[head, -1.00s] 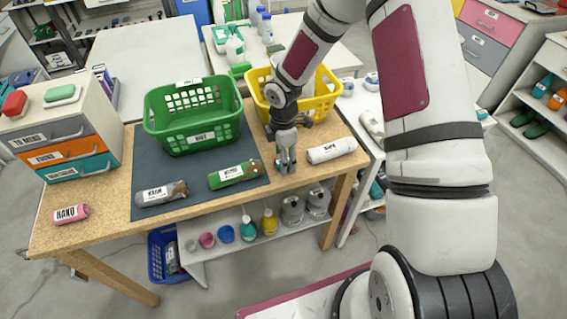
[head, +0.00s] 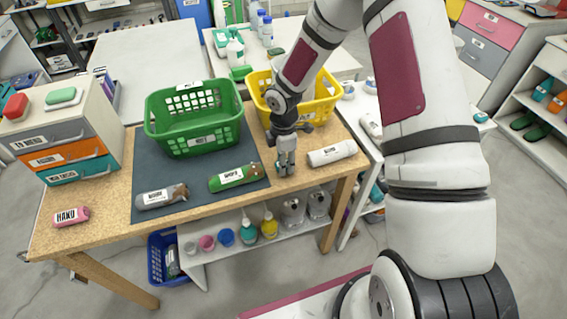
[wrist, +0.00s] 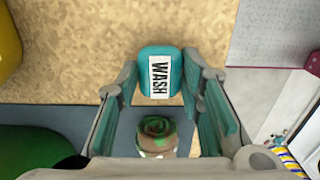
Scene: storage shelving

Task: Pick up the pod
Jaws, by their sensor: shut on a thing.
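The pod is a small teal block with a white label reading WASH (wrist: 160,58), in the upper middle of the wrist view. My gripper (wrist: 160,75) is shut on it, with one fingertip against each side. In the head view my gripper (head: 286,172) points down at the wooden table, just right of the dark mat's edge. The pod is mostly hidden by the fingers there. I cannot tell whether it touches the table.
A green basket (head: 196,143) and a yellow basket (head: 318,105) stand behind.

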